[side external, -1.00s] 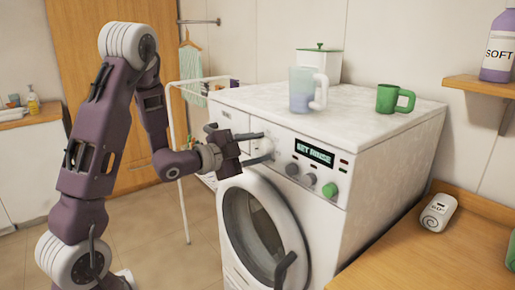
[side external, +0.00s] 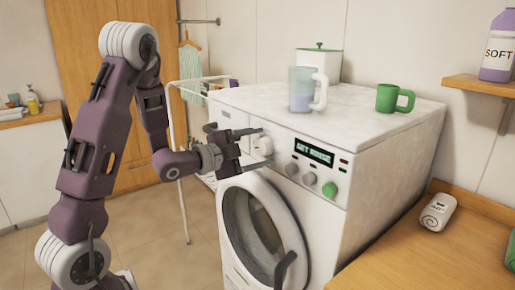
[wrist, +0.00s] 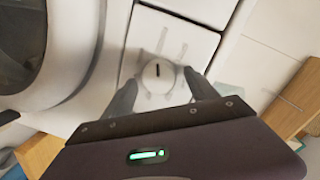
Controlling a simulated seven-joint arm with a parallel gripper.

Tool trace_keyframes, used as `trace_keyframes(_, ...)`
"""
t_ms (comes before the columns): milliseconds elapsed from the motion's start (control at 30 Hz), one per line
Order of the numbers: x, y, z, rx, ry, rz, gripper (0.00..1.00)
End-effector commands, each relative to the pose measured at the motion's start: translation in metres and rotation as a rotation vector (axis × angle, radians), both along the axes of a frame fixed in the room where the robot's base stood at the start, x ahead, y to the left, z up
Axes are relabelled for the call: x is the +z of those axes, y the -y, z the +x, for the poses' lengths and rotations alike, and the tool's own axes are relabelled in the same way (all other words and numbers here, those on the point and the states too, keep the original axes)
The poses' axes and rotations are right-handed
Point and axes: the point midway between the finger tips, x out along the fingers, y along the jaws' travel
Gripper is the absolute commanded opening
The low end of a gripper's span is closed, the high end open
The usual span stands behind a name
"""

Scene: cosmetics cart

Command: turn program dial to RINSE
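The program dial (side external: 263,146) is a round white knob at the left of the washing machine's (side external: 345,185) front panel. In the wrist view the dial (wrist: 157,76) shows a short dark mark, pointing nearly straight up in the picture. The display (side external: 314,152) appears to read "SET RINSE" in green letters. My gripper (side external: 266,145) is open, its two fingers near the panel on either side of the dial. In the wrist view my gripper (wrist: 160,82) shows a gap between each fingertip and the dial. Label markings around the dial are too faint to read.
Smaller knobs (side external: 309,179) and a green knob (side external: 330,189) sit right of the dial. The round door (side external: 232,240) lies below.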

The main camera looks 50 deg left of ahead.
Motion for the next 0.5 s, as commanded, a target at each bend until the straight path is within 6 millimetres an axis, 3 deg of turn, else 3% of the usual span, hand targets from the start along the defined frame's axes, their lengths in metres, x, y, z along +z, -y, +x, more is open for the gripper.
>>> trace_keyframes(200, 0.0, -0.001, -0.005, 0.001, 0.0, 0.0, 0.67)
trace_keyframes(367, 0.003, 0.0, -0.033, 0.004, -0.001, -0.002, 0.67)
trace_keyframes(500, 0.037, 0.001, -0.03, -0.002, 0.009, 0.006, 0.67)
